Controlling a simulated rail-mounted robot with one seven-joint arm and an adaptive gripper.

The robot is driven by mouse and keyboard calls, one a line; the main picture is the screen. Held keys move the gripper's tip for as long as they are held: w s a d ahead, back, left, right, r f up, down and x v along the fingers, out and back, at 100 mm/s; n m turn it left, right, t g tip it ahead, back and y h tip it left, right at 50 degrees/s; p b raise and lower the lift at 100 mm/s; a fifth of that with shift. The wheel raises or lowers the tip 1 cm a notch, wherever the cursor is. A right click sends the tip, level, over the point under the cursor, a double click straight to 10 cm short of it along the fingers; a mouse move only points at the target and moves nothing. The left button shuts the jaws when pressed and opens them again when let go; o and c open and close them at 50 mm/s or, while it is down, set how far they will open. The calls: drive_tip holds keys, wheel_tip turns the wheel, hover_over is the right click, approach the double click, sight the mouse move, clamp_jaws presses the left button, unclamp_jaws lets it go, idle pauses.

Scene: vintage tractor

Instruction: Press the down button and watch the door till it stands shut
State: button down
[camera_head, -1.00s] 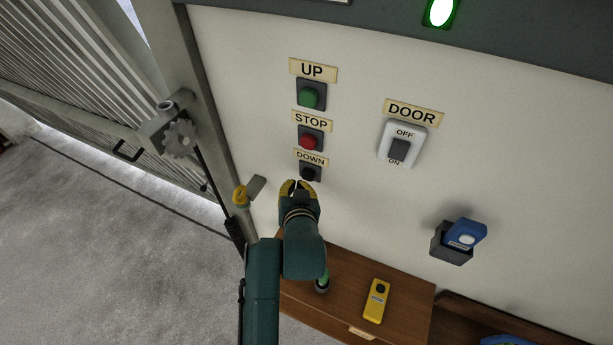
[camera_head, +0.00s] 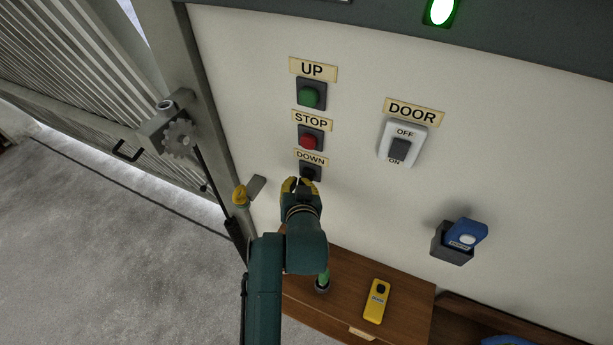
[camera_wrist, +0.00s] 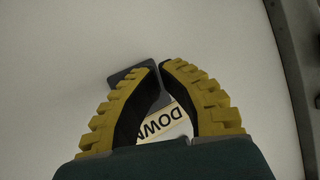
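The DOWN button (camera_head: 309,173) is a dark button in a grey housing below its DOWN label (camera_head: 311,158). My gripper (camera_head: 298,181) is at the lower left of this button, its yellow fingertips close together and empty. In the wrist view the fingertips (camera_wrist: 161,65) almost meet in front of the grey housing (camera_wrist: 134,75) and part of the DOWN label (camera_wrist: 171,120). The button face is hidden there, and I cannot tell whether I touch it.
Above are the red STOP button (camera_head: 310,141) and green UP button (camera_head: 310,96). Right of them is a DOOR switch (camera_head: 400,147). A blue device sits in a wall holder (camera_head: 451,245). A yellow remote (camera_head: 376,300) lies on the wooden cabinet (camera_head: 345,290). A green light (camera_head: 440,11) glows above.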

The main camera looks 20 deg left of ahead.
drive_tip(key=shift+w, duration=0.45)
idle(0.3)
idle(0.3)
drive_tip(key=shift+s+p, duration=0.4)
drive_tip(key=shift+s, duration=0.5)
drive_tip(key=s, duration=0.1)
drive_tip(key=s+p, duration=0.1)
drive_tip(key=s, duration=0.1)
drive_tip(key=s+p, duration=0.1)
drive_tip(key=s, duration=0.1)
drive_tip(key=shift+a, duration=0.25)
drive_tip(key=shift+d, duration=0.1)
